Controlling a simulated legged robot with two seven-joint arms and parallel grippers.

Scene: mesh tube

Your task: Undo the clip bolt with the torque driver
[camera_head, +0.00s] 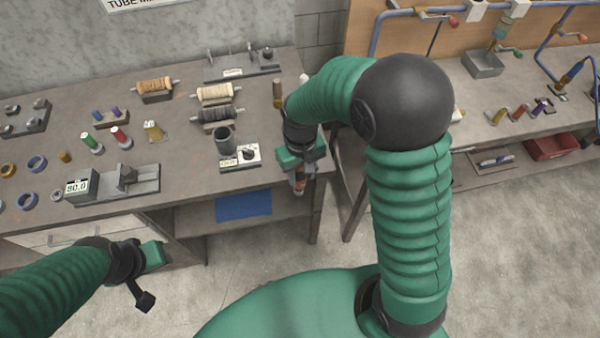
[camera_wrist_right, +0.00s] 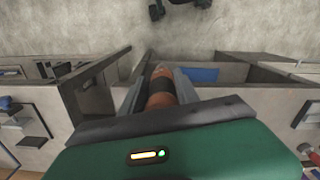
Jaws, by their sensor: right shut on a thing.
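My right gripper (camera_head: 299,186) is at the right front corner of the left bench, pointing down. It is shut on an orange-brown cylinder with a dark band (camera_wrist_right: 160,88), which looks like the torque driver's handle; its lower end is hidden. In the wrist view the cylinder sits between the two grey fingers of my right gripper (camera_wrist_right: 160,92). My left gripper (camera_head: 143,290) hangs over the floor in front of the bench, away from any object; its finger gap is unclear. I cannot make out which fitting bears the clip bolt.
The left bench (camera_head: 190,180) holds spools, a dark cup (camera_head: 225,140), a white dial box (camera_head: 240,157) and a gauge reading 80.0 (camera_head: 78,187). The right bench carries blue tubing (camera_head: 374,40), a grey box (camera_head: 482,64) and small coloured fittings (camera_head: 522,111). A gap separates the benches.

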